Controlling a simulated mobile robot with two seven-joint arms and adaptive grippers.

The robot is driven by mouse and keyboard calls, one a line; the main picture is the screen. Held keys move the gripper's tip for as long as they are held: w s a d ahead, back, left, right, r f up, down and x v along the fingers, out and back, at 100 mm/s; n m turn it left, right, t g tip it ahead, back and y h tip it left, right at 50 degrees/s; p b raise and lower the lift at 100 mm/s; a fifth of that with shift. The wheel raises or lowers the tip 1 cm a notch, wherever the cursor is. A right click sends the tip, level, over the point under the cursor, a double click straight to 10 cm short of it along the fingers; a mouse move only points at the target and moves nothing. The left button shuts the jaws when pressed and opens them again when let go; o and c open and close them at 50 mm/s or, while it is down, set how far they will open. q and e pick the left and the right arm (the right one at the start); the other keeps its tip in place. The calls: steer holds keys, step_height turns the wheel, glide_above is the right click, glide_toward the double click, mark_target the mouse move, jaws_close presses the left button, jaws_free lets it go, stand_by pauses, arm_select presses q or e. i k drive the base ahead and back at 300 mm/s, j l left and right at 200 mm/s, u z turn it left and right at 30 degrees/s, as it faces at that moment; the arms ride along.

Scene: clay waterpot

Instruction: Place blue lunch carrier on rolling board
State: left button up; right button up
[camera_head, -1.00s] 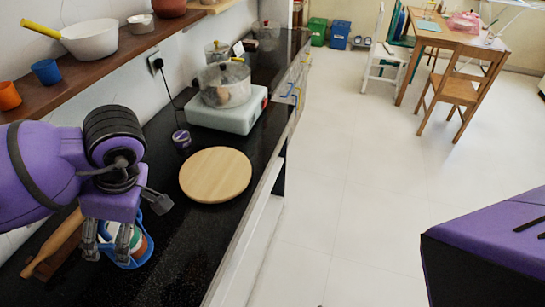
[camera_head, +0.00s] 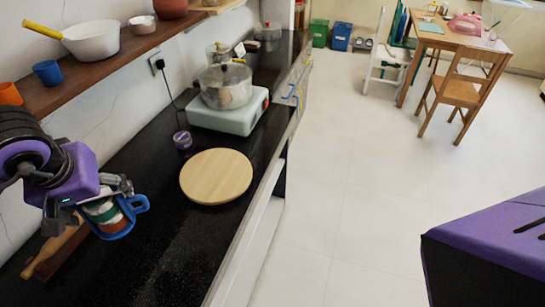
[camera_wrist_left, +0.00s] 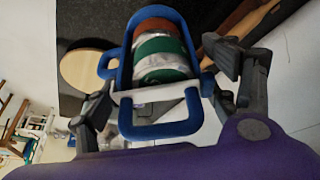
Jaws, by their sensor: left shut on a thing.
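The blue lunch carrier (camera_head: 131,222) has a blue frame around stacked green, white and reddish-brown tins. It is at the lower left in the head view, tilted, and appears raised off the black counter. It also shows large in the left wrist view (camera_wrist_left: 161,48). My left gripper (camera_head: 92,198) is shut on the carrier; in the wrist view its fingers (camera_wrist_left: 165,98) are on either side of the frame. The rolling board (camera_head: 216,176) is a round, pale wooden disc lying bare on the counter, right of the carrier. It also shows in the wrist view (camera_wrist_left: 84,70). My right gripper is out of view.
A wooden rolling pin (camera_head: 58,246) lies on the counter below the carrier. A small purple-topped jar (camera_head: 182,140) stands behind the board, before a stove (camera_head: 228,117) with a pot (camera_head: 226,87). A shelf (camera_head: 125,47) runs along the wall. The counter front is clear.

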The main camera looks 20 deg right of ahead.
mark_target(216, 173)
steer(key=i+l+u, duration=0.2)
steer(key=l, duration=0.15)
steer(key=i+l+u, duration=0.15)
steer(key=l, duration=0.25)
steer(key=i+l+u, duration=0.2)
steer(key=l, duration=0.2)
steer(key=i+l+u, duration=0.15)
steer(key=l, duration=0.3)
steer(key=i+l+u, duration=0.2)
steer(key=l, duration=0.25)
steer(key=l+u, duration=0.15)
steer(key=l, duration=0.3)
